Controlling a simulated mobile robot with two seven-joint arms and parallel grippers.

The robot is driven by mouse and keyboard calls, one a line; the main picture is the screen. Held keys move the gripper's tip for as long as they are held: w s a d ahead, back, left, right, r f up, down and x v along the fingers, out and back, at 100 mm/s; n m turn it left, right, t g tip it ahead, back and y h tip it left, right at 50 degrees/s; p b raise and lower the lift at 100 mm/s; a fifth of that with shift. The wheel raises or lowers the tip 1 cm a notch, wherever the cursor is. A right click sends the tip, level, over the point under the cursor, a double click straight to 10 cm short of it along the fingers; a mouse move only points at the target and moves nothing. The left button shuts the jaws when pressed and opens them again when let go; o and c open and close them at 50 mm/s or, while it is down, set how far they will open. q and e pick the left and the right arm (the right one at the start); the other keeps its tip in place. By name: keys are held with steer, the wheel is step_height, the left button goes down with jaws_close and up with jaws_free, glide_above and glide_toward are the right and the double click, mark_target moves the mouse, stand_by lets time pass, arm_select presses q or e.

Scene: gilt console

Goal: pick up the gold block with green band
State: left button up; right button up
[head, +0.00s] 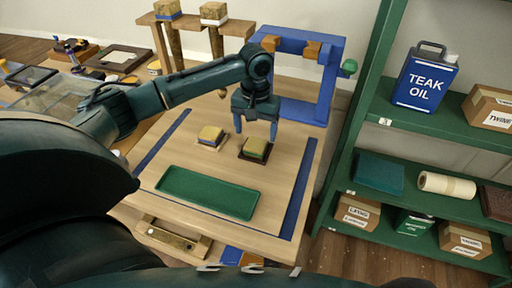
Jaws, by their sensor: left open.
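The gold block with green band (255,147) sits on a small dark base on the wooden worktable, right of centre. My left gripper (256,129) points down just above and behind this block, fingers apart and nothing between them. I cannot tell the exact height gap. My right gripper is not in view.
A green tray (207,192) lies in front of the blocks. A blue frame (333,75) stands behind to the right. A wooden stand at the back holds a blue-banded block (167,9) and a white-banded block (213,13). Green shelves (440,122) stand at the right.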

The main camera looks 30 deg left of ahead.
mark_target(256, 144)
arm_select(q)
step_height(256, 144, down, 5)
steer(key=shift+f, duration=0.1)
steer(key=shift+c, duration=0.4)
steer(key=c, duration=1)
